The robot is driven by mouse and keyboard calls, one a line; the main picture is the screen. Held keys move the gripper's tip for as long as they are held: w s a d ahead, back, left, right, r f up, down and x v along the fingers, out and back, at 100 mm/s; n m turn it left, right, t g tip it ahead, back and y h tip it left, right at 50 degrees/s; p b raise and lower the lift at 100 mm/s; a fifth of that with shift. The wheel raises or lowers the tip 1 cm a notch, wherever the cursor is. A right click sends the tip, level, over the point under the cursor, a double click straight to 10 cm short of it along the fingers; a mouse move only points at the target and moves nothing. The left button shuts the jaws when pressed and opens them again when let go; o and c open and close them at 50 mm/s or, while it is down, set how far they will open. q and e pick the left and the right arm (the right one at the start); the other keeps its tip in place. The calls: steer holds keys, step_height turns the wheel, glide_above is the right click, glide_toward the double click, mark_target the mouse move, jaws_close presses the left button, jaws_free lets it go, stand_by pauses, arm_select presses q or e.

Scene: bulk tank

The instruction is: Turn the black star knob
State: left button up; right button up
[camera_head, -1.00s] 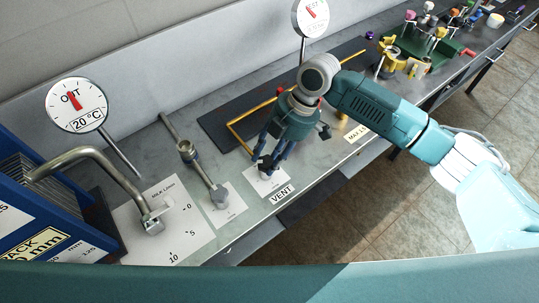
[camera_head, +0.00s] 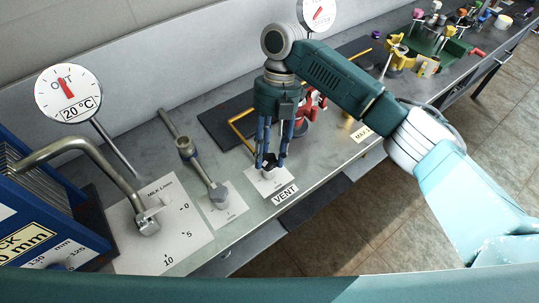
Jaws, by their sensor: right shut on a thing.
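The black star knob (camera_head: 269,168) sits on a white plate by the VENT label (camera_head: 285,194) at the bench's front edge. It is small and dark, and my fingers partly cover it. My right gripper (camera_head: 270,162) comes down on it from above, nearly upright, its blue fingers on both sides and shut on it. My left gripper is not in view.
A bent metal pipe (camera_head: 75,147) and a valve with a rod (camera_head: 200,168) stand left of the knob. A yellow tube (camera_head: 241,129) and red parts (camera_head: 303,118) lie behind the gripper. Dial gauges (camera_head: 68,93) rise at the back.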

steer(key=shift+s+a+n+h, duration=0.1)
steer(key=shift+n+h, duration=0.3)
steer(key=shift+n, duration=0.6)
steer(key=shift+n+h, duration=0.4)
steer(key=shift+n, duration=0.5)
steer(key=shift+a+r+n+h+p, duration=0.1)
steer(key=shift+n+h+p, duration=0.5)
steer(key=shift+n, duration=1.4)
steer(key=shift+h, duration=0.3)
steer(key=o, duration=0.9)
steer(key=shift+o, duration=0.9)
steer(key=shift+d, duration=0.2)
